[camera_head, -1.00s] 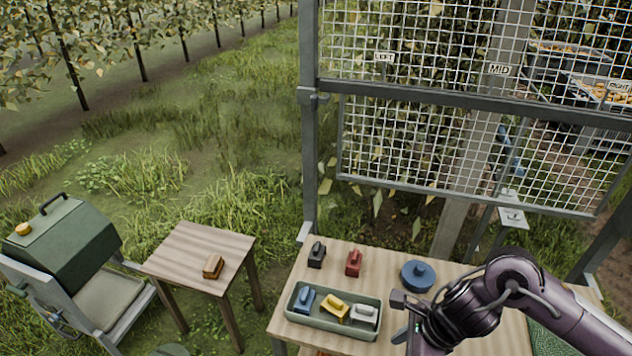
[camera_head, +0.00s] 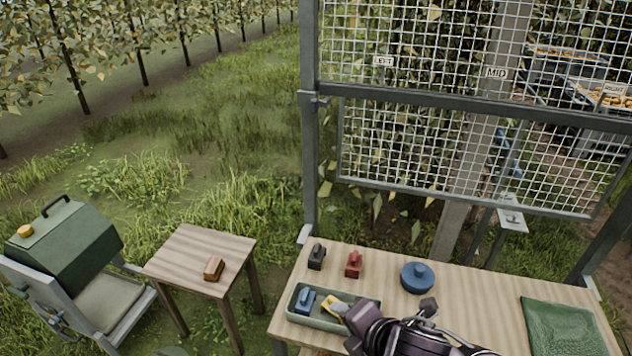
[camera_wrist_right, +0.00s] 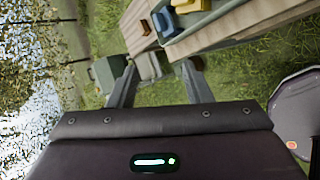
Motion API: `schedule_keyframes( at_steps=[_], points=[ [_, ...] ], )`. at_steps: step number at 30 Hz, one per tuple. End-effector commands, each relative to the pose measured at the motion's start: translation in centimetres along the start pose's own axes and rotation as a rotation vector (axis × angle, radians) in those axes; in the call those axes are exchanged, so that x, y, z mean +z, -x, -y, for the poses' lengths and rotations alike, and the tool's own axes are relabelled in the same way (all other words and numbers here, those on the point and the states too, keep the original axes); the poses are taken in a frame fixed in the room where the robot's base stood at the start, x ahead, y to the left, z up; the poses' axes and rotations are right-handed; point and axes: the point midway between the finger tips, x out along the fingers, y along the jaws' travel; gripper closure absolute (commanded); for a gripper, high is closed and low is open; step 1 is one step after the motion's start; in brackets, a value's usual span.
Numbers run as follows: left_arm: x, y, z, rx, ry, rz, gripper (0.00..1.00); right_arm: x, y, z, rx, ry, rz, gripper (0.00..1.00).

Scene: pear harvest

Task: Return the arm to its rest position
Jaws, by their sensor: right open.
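My right arm (camera_head: 425,338) is low at the bottom edge of the head view, over the front of the workbench. The green tray (camera_head: 290,312) on the bench holds a blue block (camera_head: 305,300) and a yellow block (camera_head: 334,307). My arm covers the tray's right end. My left gripper is in neither view.
On the workbench (camera_head: 470,300) are a black block (camera_head: 317,257), a red block (camera_head: 354,265), a round blue lidded thing (camera_head: 417,277) and a green mat (camera_head: 562,328). A wire mesh screen (camera_head: 470,150) stands behind. A small table (camera_head: 195,255) bears a brown block (camera_head: 213,268).

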Motion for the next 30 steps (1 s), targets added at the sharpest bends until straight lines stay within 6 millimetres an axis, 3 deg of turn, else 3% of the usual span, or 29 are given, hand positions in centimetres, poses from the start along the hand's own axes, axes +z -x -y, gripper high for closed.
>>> schedule_keyframes(
  at_steps=[1, 3, 6, 12, 18, 26, 30],
  points=[
    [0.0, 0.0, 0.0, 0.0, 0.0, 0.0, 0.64, 0.5, 0.7, 1.0, -0.032, -0.264, 0.048, 0.55],
    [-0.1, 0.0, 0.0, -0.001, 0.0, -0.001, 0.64, 1.7, 1.6, 2.7, -0.078, -0.596, 0.126, 0.55],
    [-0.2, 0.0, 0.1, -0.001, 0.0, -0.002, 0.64, 2.7, 3.1, 5.6, -0.14, -0.984, 0.228, 0.55],
    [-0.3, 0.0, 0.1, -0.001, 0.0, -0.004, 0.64, 3.1, 6.0, 11.3, -0.252, -1.587, 0.425, 0.55],
    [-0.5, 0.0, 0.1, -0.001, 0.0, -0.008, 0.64, 1.8, 9.3, 16.5, -0.355, -2.074, 0.643, 0.55],
    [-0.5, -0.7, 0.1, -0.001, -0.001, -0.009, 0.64, 1.3, 2.3, 21.5, -0.38, -2.044, 0.644, 0.55],
    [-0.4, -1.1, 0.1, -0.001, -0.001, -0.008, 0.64, 0.4, -1.5, 25.4, -0.402, -2.039, 0.65, 0.55]
  ],
)
